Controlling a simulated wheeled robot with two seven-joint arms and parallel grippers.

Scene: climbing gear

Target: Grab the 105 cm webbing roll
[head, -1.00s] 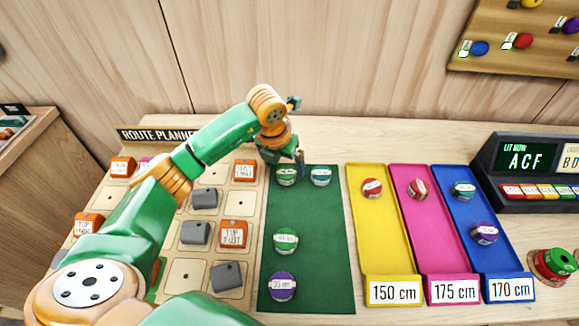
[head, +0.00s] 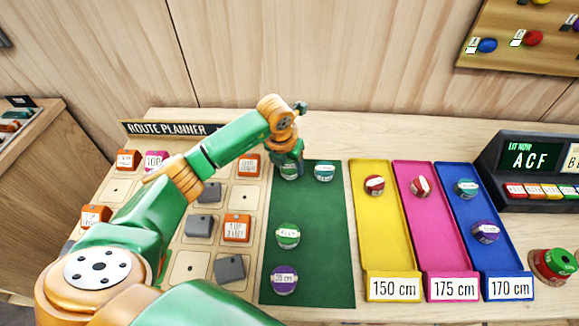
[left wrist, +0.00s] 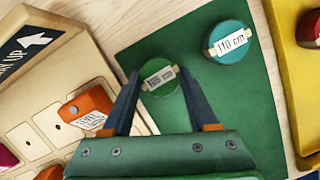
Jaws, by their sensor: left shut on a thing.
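The green webbing roll (left wrist: 160,82), its white label reading about 105 cm, sits at the back left of the green mat (left wrist: 262,125). My left gripper (left wrist: 159,76) is shut on it, one dark finger on each side. In the head view my left gripper (head: 291,160) comes down over this roll (head: 289,174) and partly hides it. It is too close to the mat to tell whether the roll touches it. A teal roll labelled 110 cm (left wrist: 229,42) sits just to the right. My right gripper is not in view.
A green roll (head: 288,235) and a purple roll (head: 284,279) lie nearer on the mat. Yellow (head: 384,240), pink (head: 438,240) and blue (head: 494,262) trays with rolls stand right. The route planner board (head: 190,268) with orange and grey blocks lies left.

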